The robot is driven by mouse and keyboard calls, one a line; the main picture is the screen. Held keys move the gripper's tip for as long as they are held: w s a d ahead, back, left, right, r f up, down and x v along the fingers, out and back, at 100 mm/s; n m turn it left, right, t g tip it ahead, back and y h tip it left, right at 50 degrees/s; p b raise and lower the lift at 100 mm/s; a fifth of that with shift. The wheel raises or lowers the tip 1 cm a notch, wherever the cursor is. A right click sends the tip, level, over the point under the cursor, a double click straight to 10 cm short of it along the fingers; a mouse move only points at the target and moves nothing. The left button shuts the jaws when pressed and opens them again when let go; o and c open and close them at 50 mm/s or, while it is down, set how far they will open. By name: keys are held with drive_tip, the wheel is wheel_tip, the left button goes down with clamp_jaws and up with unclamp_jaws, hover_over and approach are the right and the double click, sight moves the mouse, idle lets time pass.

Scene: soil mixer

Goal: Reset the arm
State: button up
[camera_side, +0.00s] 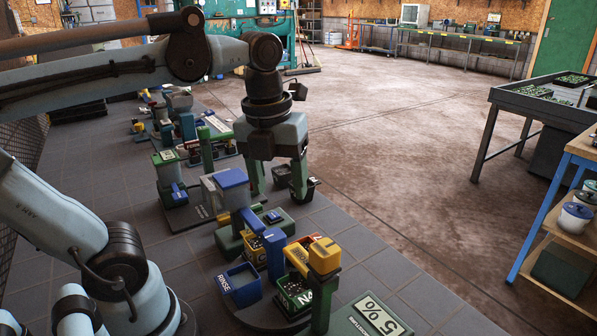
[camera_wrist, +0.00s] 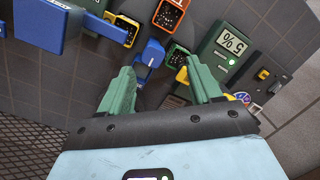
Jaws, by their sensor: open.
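My gripper (camera_side: 279,187) hangs pointing down from the wrist, over the tiled bench among the mixer stations. Its two green fingers are spread apart with nothing between them. In the wrist view the gripper (camera_wrist: 160,72) also shows its fingers apart and empty, with a blue part (camera_wrist: 151,53) beyond the gap. In the side view a grey and blue box unit (camera_side: 231,190) stands just left of the fingers. A small dark bin (camera_side: 303,190) is close behind or beside the right finger; I cannot tell whether they touch.
Toward the front are a blue RINSE bin (camera_side: 240,285), a yellow-topped post (camera_side: 324,256) and a "5 %" display (camera_side: 381,315). More stations (camera_side: 176,120) stand at the back of the bench. The floor (camera_side: 400,140) to the right is open, up to a dark table (camera_side: 530,97).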

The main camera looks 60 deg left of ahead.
drive_tip(key=w+f+n+t, duration=0.2)
drive_tip(key=f+n+t, duration=0.1)
drive_tip(key=n, duration=1.1)
drive_tip(key=w+f+n+t, duration=0.1)
drive_tip(key=f+n, duration=0.4)
drive_tip(key=n, duration=0.9)
drive_tip(key=shift+w+f+t, duration=0.15)
drive_tip(key=shift+w+t, duration=0.2)
drive_tip(key=shift+t, duration=0.55)
drive_tip(key=shift+c, duration=0.2)
